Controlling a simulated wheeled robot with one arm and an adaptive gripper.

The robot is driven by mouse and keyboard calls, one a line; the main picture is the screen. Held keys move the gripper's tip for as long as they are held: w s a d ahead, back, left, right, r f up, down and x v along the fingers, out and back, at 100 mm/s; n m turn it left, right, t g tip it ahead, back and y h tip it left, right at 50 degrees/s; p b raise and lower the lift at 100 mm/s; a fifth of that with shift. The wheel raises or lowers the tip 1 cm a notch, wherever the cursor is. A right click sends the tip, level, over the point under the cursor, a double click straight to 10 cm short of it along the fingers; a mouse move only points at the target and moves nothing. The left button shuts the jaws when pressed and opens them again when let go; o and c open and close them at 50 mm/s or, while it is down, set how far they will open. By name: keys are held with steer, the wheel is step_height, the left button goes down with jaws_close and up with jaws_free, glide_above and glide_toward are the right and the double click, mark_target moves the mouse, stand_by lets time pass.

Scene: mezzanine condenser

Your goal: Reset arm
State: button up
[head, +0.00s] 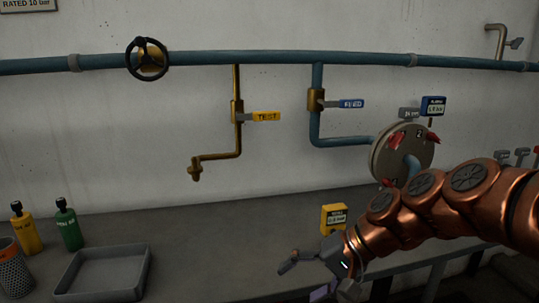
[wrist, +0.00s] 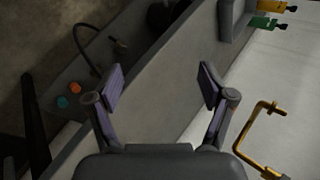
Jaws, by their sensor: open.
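My copper-coloured arm (head: 440,205) reaches in from the right in the head view. My gripper (head: 312,275) is at its end, low over the front part of the grey bench. In the wrist view my gripper (wrist: 163,86) has its two fingers spread wide, with nothing between them. Behind the fingers lies the grey bench surface. The far finger in the head view is partly hidden by the gripper body.
A yellow box gauge (head: 334,218) stands on the bench (head: 215,225) just behind my gripper. A grey tray (head: 104,272), yellow bottle (head: 26,230) and green bottle (head: 68,226) are left. Brass TEST pipe (head: 238,142), blue FEED valve (head: 317,100) and round flange (head: 402,155) are behind.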

steer(key=s+d+f+n+g+h, duration=0.1)
steer(key=s+d+f+h, duration=0.25)
steer(key=s, duration=0.45)
steer(key=s+d+f+n+g+h, duration=0.1)
steer(key=s+d+f+g+h, duration=0.1)
steer(key=s+d+f, duration=0.45)
steer(key=s+d+f+n+g+h, duration=0.1)
steer(key=s+d+h, duration=0.15)
steer(key=s, duration=0.75)
steer(key=s+p+v, duration=0.2)
steer(key=p+v, duration=1.3)
steer(key=v, duration=0.1)
steer(key=shift+a+r+t+h, duration=0.3)
steer(key=shift+a+t, duration=0.1)
steer(key=shift+a, duration=0.3)
steer(key=shift+f, duration=0.1)
